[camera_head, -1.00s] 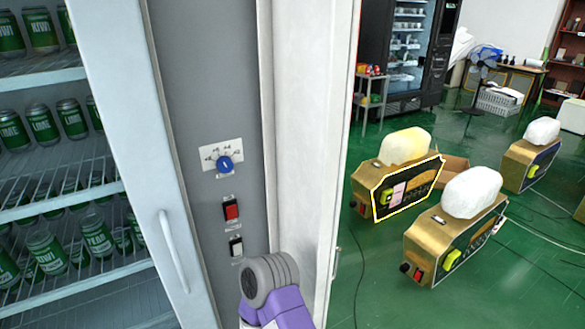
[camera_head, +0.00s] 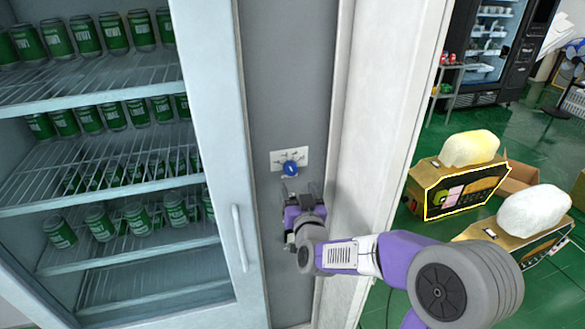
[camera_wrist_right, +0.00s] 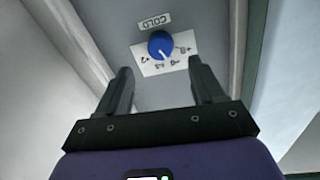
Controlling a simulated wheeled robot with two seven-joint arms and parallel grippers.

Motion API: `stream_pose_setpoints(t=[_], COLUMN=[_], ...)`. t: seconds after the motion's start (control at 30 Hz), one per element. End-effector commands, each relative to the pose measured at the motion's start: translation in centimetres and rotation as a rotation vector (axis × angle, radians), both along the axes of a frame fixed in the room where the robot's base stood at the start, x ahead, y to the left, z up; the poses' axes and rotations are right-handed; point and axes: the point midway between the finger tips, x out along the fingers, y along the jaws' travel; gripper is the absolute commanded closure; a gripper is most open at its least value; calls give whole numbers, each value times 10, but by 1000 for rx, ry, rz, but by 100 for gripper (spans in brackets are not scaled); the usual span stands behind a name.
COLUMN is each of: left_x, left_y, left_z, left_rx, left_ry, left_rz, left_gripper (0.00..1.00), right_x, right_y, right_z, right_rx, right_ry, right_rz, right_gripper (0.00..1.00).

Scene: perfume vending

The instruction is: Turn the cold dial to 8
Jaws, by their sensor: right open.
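The cold dial (camera_head: 290,168) is a round blue knob on a white scale plate (camera_head: 302,156), on the grey panel right of the glass door. In the right wrist view the dial (camera_wrist_right: 161,45) sits ahead, below a "COLD" label (camera_wrist_right: 154,21); its scale numbers are too small to read surely. My right gripper (camera_head: 292,186) is just below the dial in the head view, its fingers partly hidden by the wrist. In the wrist view my right gripper (camera_wrist_right: 160,80) is open, its fingers apart with nothing between them, and the dial lies beyond the tips. My left gripper is not in view.
A glass-door fridge (camera_head: 215,130) with several rows of green cans stands left, with a vertical handle (camera_head: 240,238). A white cabinet edge (camera_head: 385,130) stands right of the panel. Gold boxes (camera_head: 460,185) stand on the green floor at the right.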

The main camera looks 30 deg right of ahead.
Motion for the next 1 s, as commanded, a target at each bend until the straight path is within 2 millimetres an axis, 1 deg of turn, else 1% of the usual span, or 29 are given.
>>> stream_pose_setpoints(t=[0.3,0.43,0.6,0.87,1.0], left_x=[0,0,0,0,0], left_y=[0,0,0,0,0], left_z=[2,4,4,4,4], left_rx=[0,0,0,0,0], left_ry=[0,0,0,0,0], left_rz=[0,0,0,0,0], left_gripper=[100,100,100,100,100], right_x=[44,58,67,68,68], right_y=[-15,-20,-23,-23,-23], right_z=[-1,0,-1,-1,-1], right_rx=[-2,-1,0,0,0], right_ry=[1,0,1,1,1], right_rz=[0,0,1,2,2], right_gripper=[32,32,32,32,54])
